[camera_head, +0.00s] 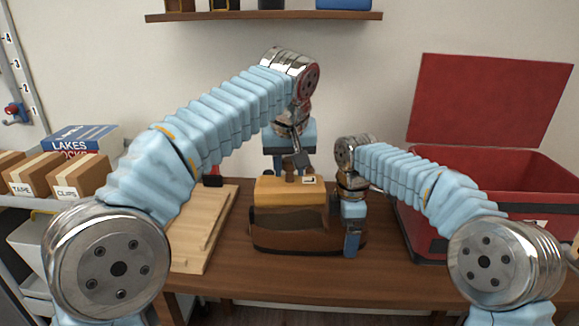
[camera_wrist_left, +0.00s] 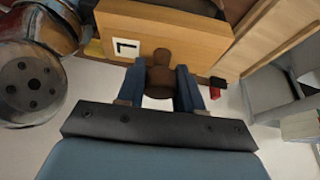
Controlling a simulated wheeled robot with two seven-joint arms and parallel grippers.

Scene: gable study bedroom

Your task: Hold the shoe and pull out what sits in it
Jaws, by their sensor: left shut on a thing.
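A dark brown shoe (camera_head: 300,242) stands on the wooden desk. A tan wooden block (camera_head: 272,190) with a white L label shows above it; how deep it sits is hidden. On the block is a brown knob (camera_head: 291,176), also in the left wrist view (camera_wrist_left: 160,58). My left gripper (camera_head: 290,162) is over the block, its blue fingers on either side of the knob, shut on it. My right gripper (camera_head: 352,235) is low at the shoe's right end, one blue finger showing; its other finger and its grip are hidden.
A red open-lidded box (camera_head: 470,165) stands at the right. A light wooden board (camera_head: 200,235) lies left of the shoe, with a small red thing (camera_head: 212,179) near its far end. Cardboard boxes (camera_head: 80,176) and a book stand at the far left. A wall shelf (camera_head: 265,16) hangs above.

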